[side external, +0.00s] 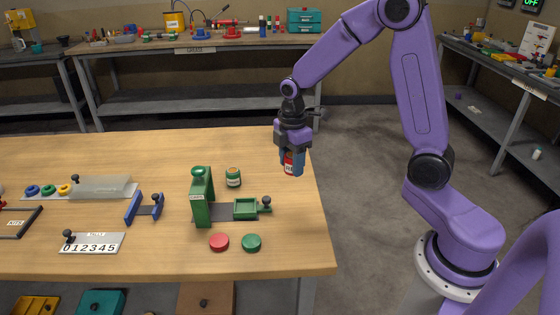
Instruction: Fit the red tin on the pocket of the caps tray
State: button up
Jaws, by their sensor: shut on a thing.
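My gripper (292,160) points down near the right edge of the wooden table. It is shut on the red tin (289,168), which has a pale patch on its side and is partly hidden by the fingers. From this one view I cannot tell whether the tin touches the table. A pale tray (88,194) at the left holds blue, green and yellow rings and has a clear sloping cover over its right part. No readable label marks it as the caps tray, and I cannot make out an empty pocket.
A green press (201,197) with a small green square holder (245,209) stands mid-table. A green jar (233,177) is behind it. Red (219,242) and green (251,242) discs lie in front. A blue bracket (144,207) and a number plate (91,243) are further left. The table's back is clear.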

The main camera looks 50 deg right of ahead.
jog(key=shift+s+r, duration=0.15)
jog(key=shift+s, duration=0.15)
jog(key=shift+a, duration=0.15)
jog(key=w+a+f, duration=0.1)
jog(key=w+a, duration=0.2)
jog(key=w+a+f, duration=0.2)
jog(key=w+a, duration=0.1)
jog(key=w+a+f, duration=0.2)
jog(key=w+a, duration=0.1)
jog(key=a, duration=0.1)
jog(key=shift+f, duration=2.2)
jog(key=shift+f, duration=0.75)
jog(key=o, duration=1.5)
jog(key=shift+o, duration=0.2)
jog(key=shift+r, duration=0.15)
